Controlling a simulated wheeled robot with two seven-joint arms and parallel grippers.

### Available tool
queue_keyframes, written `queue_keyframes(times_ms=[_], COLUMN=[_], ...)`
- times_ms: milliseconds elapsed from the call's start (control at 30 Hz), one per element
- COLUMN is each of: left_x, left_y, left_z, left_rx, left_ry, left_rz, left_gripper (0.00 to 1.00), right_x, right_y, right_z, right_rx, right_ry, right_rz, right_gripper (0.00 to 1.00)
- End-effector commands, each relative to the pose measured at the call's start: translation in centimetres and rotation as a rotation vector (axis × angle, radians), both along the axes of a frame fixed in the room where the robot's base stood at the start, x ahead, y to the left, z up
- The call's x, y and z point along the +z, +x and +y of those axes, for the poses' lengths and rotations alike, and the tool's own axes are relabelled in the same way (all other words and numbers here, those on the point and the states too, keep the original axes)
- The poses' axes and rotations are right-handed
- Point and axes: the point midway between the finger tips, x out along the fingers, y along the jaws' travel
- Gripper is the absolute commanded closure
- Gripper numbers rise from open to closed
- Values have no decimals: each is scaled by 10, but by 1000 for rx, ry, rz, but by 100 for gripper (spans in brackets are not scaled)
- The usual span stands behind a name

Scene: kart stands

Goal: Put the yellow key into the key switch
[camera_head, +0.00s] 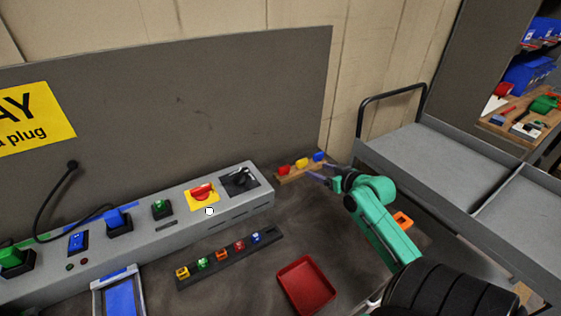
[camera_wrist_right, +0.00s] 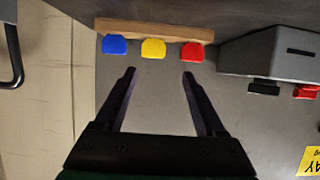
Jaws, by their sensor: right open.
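The yellow key (camera_head: 302,163) sits in a wooden rack (camera_head: 298,174) at the back of the table, between a red key (camera_head: 284,169) and a blue key (camera_head: 318,156). My right gripper (camera_head: 317,177) is open and empty in front of the rack. In the right wrist view, the yellow key (camera_wrist_right: 153,48) is ahead of the open gripper (camera_wrist_right: 158,74), roughly in line with the gap between its fingers and apart from them. A black knob-like switch (camera_head: 238,180) is at the console's right end; I cannot tell whether it is the key switch. My left gripper is out of view.
The grey console (camera_head: 225,205) also carries a red switch on a yellow plate (camera_head: 201,197) and plugs. A dark strip of small coloured pieces (camera_head: 231,260) and a red tray (camera_head: 306,284) lie in front. A grey cart (camera_head: 440,170) stands right.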

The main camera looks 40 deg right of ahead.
Motion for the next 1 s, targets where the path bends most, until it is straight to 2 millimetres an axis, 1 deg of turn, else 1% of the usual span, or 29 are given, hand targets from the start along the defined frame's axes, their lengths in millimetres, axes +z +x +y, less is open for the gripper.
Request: queue_keyframes(times_ms=[67,200,300,367,467,600,700,933,967,1000], left_x=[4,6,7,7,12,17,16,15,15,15], left_y=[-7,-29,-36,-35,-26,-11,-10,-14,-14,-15], left_z=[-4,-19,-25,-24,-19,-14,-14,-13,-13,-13], left_rx=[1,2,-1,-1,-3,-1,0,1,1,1], left_ry=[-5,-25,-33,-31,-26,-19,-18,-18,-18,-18], left_rz=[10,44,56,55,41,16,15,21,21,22], left_gripper=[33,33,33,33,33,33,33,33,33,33], right_x=[-4,-18,-27,-30,-33,-43,-50,-52,-52,-52], right_y=[18,52,68,73,84,107,119,121,121,121], right_z=[-3,-6,-8,-9,-10,-13,-14,-14,-14,-14], right_rx=[-2,-2,-3,-1,-2,-3,-2,-1,-1,-1], right_ry=[1,3,2,1,1,1,1,-1,-1,-1], right_rz=[-2,-1,-1,0,0,-1,0,1,1,1], right_gripper=[28,28,28,28,28,28,28,28,35,50])
